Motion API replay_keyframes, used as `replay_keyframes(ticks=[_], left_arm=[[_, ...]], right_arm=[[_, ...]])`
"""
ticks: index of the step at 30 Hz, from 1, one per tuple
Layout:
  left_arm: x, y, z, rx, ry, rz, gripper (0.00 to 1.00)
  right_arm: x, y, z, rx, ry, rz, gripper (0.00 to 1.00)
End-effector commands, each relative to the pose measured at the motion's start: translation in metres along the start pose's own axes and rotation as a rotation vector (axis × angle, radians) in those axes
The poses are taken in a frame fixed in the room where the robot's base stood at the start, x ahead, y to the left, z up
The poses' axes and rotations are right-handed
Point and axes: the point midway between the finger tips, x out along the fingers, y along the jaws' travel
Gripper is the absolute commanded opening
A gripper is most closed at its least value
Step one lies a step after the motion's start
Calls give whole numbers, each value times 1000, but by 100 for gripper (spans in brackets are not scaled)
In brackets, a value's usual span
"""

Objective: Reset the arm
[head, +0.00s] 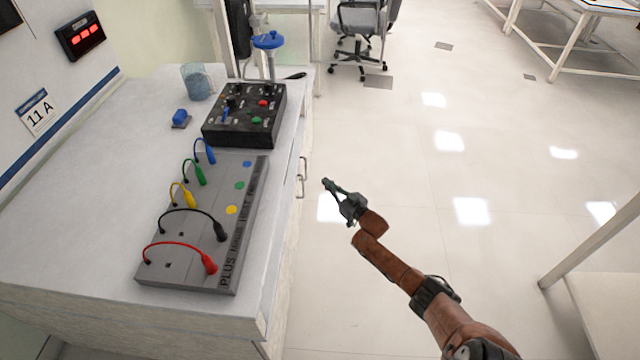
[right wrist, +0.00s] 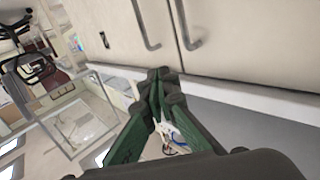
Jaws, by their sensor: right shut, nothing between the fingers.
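My right gripper (head: 328,184) is shut and empty. In the head view it hangs over the open floor, to the right of the bench (head: 60,262) and apart from its cabinet front. In the right wrist view its green fingers (right wrist: 158,80) meet at the tips, with the cabinet doors (right wrist: 200,28) and their handles beyond them. My right arm (head: 400,272) reaches in from the lower right of the head view. My left gripper does not show in either view.
On the bench stand a grey board (head: 200,262) with coloured plugs and cables, a black control box (head: 262,132), a blue switch (head: 180,117) and a glass beaker (head: 196,80). A chair (head: 362,22) stands at the back. A white table (head: 606,292) is at right.

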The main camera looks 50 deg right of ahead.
Motion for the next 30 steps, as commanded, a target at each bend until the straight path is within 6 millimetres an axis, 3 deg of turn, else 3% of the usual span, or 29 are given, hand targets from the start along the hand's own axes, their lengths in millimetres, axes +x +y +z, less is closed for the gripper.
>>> replay_keyframes(ticks=[7,17,20,23,30], left_arm=[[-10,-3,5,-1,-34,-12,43],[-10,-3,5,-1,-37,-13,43],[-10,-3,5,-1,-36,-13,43],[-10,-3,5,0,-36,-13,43],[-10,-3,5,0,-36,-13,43]], right_arm=[[-16,17,1,-1,-1,1,0],[-21,13,11,-2,-20,-3,0],[-35,-4,38,-7,-81,-18,0],[-62,-35,83,-21,-185,-46,0],[-170,-124,188,-56,-479,-127,0]])
